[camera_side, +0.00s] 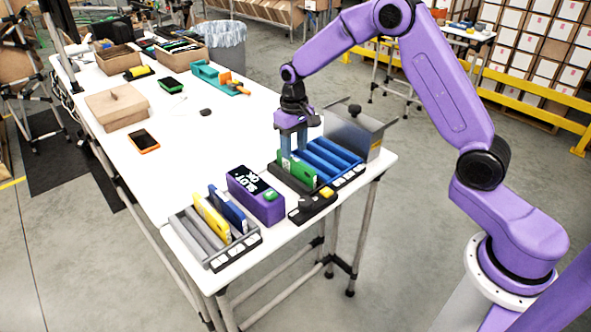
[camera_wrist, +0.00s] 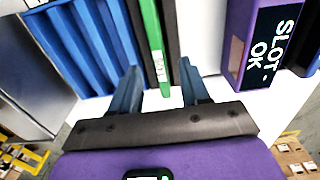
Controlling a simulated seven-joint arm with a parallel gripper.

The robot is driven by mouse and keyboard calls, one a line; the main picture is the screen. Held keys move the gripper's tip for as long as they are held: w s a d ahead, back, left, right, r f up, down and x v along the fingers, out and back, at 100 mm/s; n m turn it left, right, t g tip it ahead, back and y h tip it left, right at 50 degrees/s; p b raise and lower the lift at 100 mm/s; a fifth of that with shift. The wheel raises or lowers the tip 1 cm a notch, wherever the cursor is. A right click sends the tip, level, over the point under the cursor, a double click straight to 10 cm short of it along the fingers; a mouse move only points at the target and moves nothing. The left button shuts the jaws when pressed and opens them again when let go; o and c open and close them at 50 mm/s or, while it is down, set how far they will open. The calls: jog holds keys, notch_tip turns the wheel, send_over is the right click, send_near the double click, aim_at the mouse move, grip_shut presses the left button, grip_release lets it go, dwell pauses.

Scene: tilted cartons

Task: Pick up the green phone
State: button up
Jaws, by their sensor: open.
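A green phone (camera_side: 302,173) stands on edge in the dark slot at the left of the blue rack. In the wrist view the green phone (camera_wrist: 152,45) runs away from me as a thin upright slab with a small white label. My gripper (camera_side: 293,150) points down over the rack at the phone's far end. In the wrist view its open fingers (camera_wrist: 158,75) lie on either side of the phone's line, with gaps on both sides. I cannot tell how deep the fingers reach. Another phone with a green edge (camera_side: 171,85) lies flat farther back on the table.
The blue rack (camera_side: 328,157) is right of the green phone, with a metal bin (camera_side: 355,132) behind it. A purple "SLOT OK" box (camera_side: 256,195) stands left. A grey rack (camera_side: 198,238) holds yellow and blue slabs. An orange phone (camera_side: 144,141) lies on the open white tabletop.

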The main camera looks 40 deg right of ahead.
aim_at(294, 159)
jog(key=shift+f, duration=2.95)
grip_shut()
